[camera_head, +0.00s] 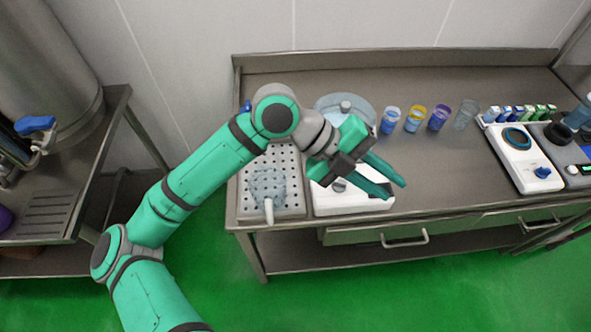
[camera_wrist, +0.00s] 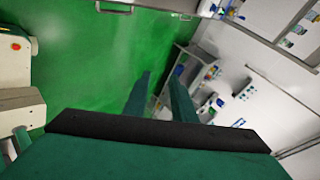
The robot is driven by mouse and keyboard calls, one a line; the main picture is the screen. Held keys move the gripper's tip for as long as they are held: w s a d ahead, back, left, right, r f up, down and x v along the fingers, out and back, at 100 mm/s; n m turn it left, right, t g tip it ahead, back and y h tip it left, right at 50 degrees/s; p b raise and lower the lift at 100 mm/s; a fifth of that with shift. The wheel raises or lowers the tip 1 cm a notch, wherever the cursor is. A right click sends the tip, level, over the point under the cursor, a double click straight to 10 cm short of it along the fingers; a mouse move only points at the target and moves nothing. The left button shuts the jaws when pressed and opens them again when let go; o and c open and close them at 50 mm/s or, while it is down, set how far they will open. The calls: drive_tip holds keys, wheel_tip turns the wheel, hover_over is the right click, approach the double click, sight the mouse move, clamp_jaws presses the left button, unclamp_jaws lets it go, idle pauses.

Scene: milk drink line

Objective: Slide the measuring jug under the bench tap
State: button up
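The measuring jug (camera_head: 268,187) is clear and stands on a perforated drip tray (camera_head: 290,207) at the left end of the steel bench. Its pale handle points to the front edge. A blue tap lever (camera_head: 246,106) shows behind my arm at the tray's back; the rest of that tap is hidden. My gripper (camera_head: 395,189) is open and empty, to the right of the jug and above a white appliance. In the wrist view its two fingers (camera_wrist: 160,92) stand apart with nothing between them; the jug is not recognisable there.
The white appliance (camera_head: 340,203) with a clear bowl stands right of the tray. Several coloured cups (camera_head: 415,118) stand at the back. White devices (camera_head: 525,165) are at the right. A steel tank with another blue-handled tap (camera_head: 36,124) stands on a left stand. The bench middle is clear.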

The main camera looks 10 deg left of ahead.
drive_tip(key=w+a+f+n+t+y, duration=0.1)
drive_tip(key=a+f+n+y, duration=0.15)
drive_tip(key=a, duration=0.45)
drive_tip(key=w+a+f+n+y, duration=0.1)
drive_tip(key=a+f+y, duration=0.2)
drive_tip(key=a, duration=0.3)
drive_tip(key=n+y, duration=0.3)
drive_tip(key=y, duration=0.2)
hover_over(257, 206)
drive_tip(key=f, duration=0.2)
drive_tip(key=shift+s+a+r, duration=0.15)
drive_tip(key=shift+a+r, duration=0.05)
drive_tip(key=shift+a, duration=0.05)
drive_tip(key=f, duration=1.1)
drive_tip(key=shift+w+d, duration=0.2)
drive_tip(key=shift+r, duration=0.1)
clamp_jaws()
